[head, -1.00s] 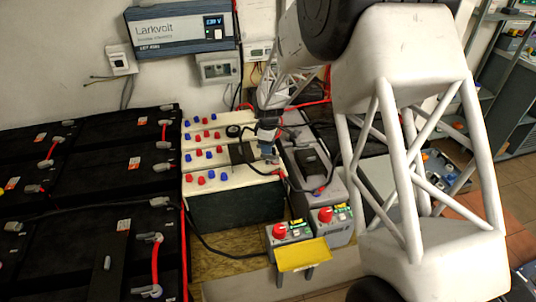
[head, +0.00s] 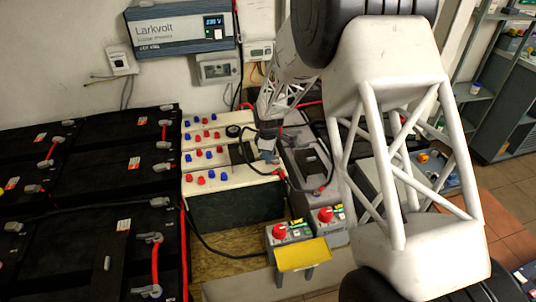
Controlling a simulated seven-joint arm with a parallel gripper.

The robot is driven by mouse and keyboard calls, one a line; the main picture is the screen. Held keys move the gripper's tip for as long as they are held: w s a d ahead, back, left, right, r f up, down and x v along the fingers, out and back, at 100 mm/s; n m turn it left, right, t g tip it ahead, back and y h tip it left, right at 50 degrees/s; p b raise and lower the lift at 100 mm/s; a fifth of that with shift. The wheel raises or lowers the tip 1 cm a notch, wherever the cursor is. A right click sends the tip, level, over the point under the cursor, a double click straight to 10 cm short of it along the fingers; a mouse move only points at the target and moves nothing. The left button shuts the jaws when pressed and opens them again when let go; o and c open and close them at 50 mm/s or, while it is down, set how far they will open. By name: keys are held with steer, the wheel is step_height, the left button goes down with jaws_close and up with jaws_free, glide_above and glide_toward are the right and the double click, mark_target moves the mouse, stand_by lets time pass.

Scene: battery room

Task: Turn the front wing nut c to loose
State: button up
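My gripper (head: 267,151) points down over the right end of the white-topped batteries (head: 235,178), beside a grey unit. Its fingers are small and partly merged with the dark parts and cables around them, so I cannot tell whether they are open or touching anything. Red and blue terminal caps (head: 199,180) stand in rows on the white tops. I cannot make out wing nut c or its position; no letter is readable.
Black batteries (head: 85,225) with red links fill the left. Two grey boxes with red knobs (head: 279,230) and a yellow plate (head: 302,254) stand in front. A black cable (head: 225,252) runs across the wooden board (head: 215,268). My arm hides much of the right.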

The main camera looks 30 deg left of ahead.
steer(key=shift+m, duration=0.5)
jaws_close()
steer(key=m, duration=0.4)
steer(key=shift+m, duration=0.3)
steer(key=m, duration=0.6)
steer(key=o, duration=0.7)
jaws_free()
steer(key=shift+c, duration=0.2)
steer(key=shift+r, duration=0.2)
steer(key=shift+r, duration=3.75)
steer(key=shift+d, duration=0.1)
